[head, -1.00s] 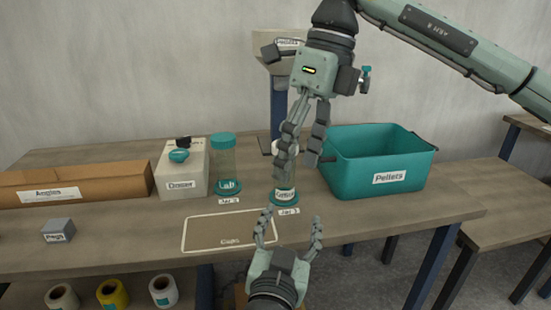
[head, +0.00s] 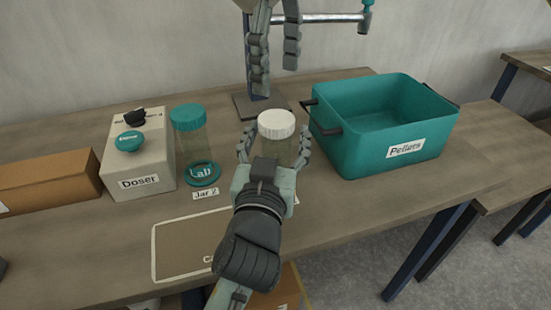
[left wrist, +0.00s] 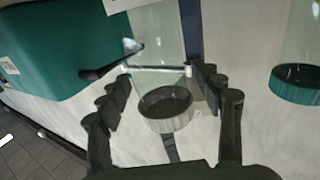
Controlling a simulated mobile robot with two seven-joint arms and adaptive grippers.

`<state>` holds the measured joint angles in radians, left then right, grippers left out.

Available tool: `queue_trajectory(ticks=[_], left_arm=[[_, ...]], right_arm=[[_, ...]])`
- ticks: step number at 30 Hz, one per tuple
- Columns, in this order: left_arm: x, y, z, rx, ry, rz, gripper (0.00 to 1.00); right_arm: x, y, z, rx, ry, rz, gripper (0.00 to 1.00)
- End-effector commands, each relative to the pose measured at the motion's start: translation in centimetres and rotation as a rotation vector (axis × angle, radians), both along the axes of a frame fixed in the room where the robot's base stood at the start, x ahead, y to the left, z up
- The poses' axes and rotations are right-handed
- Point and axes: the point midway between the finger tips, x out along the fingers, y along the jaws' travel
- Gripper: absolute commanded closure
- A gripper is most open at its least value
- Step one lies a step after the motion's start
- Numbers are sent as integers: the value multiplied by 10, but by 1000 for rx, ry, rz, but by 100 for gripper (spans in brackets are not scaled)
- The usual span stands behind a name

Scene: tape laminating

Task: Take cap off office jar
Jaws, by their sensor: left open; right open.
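The office jar (head: 270,148) is the clear jar with a white ribbed cap (head: 276,124), upright on the table in the head view. Its label is hidden behind my left gripper. My left gripper (head: 275,134) is open, with fingers on both sides of the jar just below the cap; I cannot tell if they touch. In the left wrist view the cap (left wrist: 170,125) shows between the spread fingers (left wrist: 166,98). My right gripper (head: 276,78) is open and empty, above and behind the jar, fingers pointing down.
A teal-capped Lab jar (head: 190,140) stands left of the office jar, beside the Doser box (head: 140,165). The teal Pellets bin (head: 375,135) stands close on the right. The outlined caps mat (head: 185,245) at the front is empty where visible.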

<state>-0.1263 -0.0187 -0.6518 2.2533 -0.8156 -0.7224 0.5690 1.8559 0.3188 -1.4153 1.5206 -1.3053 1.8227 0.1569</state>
Motion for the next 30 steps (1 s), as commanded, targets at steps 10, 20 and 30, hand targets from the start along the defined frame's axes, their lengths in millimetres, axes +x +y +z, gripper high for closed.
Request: queue_trajectory(ticks=[10,20,30], left_arm=[[33,-4,0,1,-1,0,34],[34,-5,0,0,0,0,43],[34,-4,0,0,0,0,85]], right_arm=[[0,0,0,0,1,0,32],[0,0,0,0,1,0,32],[0,0,0,0,1,0,32]])
